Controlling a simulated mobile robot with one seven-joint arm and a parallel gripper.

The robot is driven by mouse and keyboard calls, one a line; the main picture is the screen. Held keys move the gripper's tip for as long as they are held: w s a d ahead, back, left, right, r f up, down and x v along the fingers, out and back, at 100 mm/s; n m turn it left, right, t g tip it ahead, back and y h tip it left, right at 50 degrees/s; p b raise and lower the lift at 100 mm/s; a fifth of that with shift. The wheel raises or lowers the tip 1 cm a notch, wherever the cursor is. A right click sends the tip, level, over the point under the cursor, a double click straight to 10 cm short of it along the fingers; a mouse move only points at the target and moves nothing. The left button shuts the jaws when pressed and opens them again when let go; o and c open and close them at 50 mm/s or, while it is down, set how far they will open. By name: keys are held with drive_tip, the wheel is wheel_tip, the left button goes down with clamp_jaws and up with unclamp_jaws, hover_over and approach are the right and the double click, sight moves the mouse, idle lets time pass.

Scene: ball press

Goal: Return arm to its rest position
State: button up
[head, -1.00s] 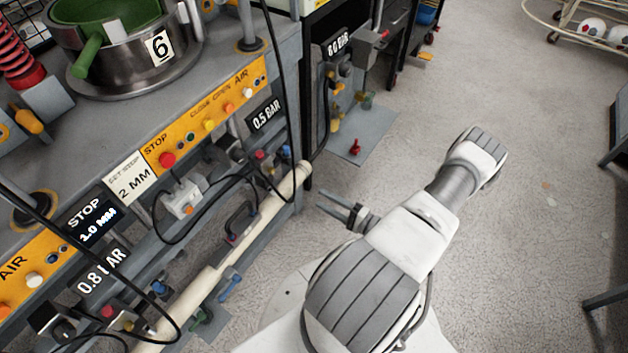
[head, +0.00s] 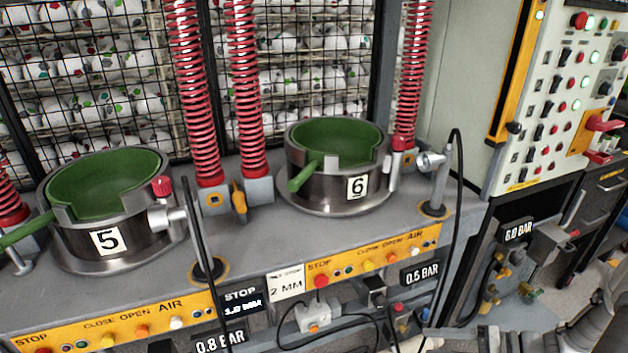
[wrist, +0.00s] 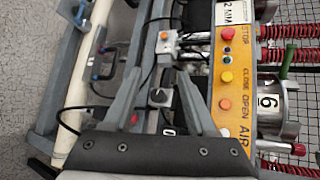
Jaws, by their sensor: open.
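My gripper (wrist: 158,73) shows in the wrist view with its two grey fingers spread apart and nothing between them. Its dark palm fills the bottom of that view. The fingers point toward the front of the press bench, near the yellow control strip (wrist: 233,75); I cannot tell the exact gap. In the head view only part of my arm shows at the lower right edge, and I cannot make out the gripper there.
The bench carries press 5 (head: 108,241) and press 6 (head: 357,187), both with green insides. Red coiled hoses (head: 246,90) rise behind them. A switch panel (head: 562,100) stands at right. A cream tube (wrist: 104,85) and cables run along the bench front.

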drive_tip(key=s+a+r+n+h+p, duration=0.2)
drive_tip(key=s+a+r+h, duration=0.1)
drive_tip(key=r, duration=0.9)
drive_tip(key=s+a+r+n+h+p, duration=0.2)
drive_tip(key=s+a+r+n+h, duration=0.1)
drive_tip(key=r, duration=0.9)
drive_tip(key=s+a+r+n+h+p, duration=0.2)
drive_tip(key=s+a+r+h, duration=0.2)
drive_tip(key=r, duration=0.9)
drive_tip(key=shift+s+a+n+h+p, duration=0.3)
drive_tip(key=shift+a+h, duration=1.1)
drive_tip(key=shift+a, duration=0.45)
